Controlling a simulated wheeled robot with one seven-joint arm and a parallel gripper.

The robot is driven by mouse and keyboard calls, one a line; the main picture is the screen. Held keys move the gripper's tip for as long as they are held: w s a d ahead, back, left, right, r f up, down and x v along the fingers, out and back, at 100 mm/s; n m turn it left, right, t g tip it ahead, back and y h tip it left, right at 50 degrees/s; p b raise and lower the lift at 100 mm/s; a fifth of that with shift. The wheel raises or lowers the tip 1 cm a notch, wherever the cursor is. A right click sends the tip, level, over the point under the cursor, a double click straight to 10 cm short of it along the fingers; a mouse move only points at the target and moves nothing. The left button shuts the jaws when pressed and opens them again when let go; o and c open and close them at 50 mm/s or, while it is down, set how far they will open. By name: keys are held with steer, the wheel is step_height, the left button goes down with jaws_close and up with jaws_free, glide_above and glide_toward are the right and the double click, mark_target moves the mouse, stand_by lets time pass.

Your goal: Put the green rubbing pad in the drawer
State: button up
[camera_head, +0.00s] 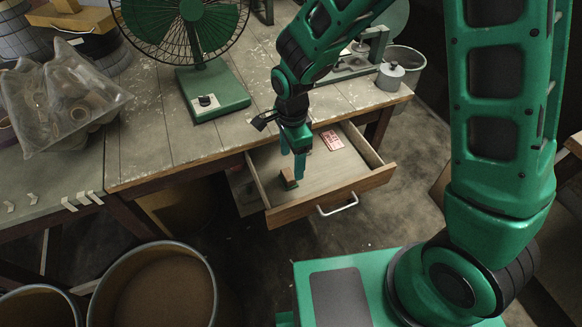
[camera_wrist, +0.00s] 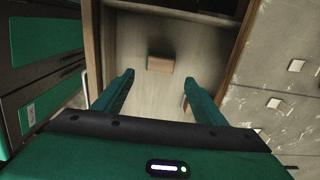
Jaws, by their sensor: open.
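The drawer (camera_head: 323,183) is pulled out below the table, and its wooden side walls (camera_wrist: 238,55) show in the wrist view. A small brown block (camera_head: 288,178) lies inside, near the drawer's left side. It also shows in the wrist view (camera_wrist: 160,63), apart from the fingers and just beyond the gap between them. My gripper (camera_head: 293,168) is over the drawer, pointing down. Its fingers (camera_wrist: 160,80) are spread, with nothing held between them.
A red and white packet (camera_head: 332,140) lies at the back of the drawer. A green fan (camera_head: 213,95) stands on the table (camera_head: 150,150). A bagged tray (camera_head: 62,95) is at the left. Round bins (camera_head: 155,290) stand on the floor at lower left.

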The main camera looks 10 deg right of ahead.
mark_target(292, 173)
steer(key=shift+r, duration=2.6)
steer(key=s+d+r+n, duration=0.2)
steer(key=d+r, duration=0.3)
steer(key=d, duration=0.5)
steer(key=s+d+r+n, duration=0.1)
steer(key=d+r, duration=0.3)
steer(key=d, duration=0.7)
steer(key=s+d+r+n, duration=0.2)
steer(key=s+d, duration=0.4)
steer(key=s, duration=0.3)
steer(key=s+d+r+n, duration=0.3)
steer(key=s+d, duration=0.4)
steer(key=s, duration=0.2)
steer(key=shift+r, duration=0.2)
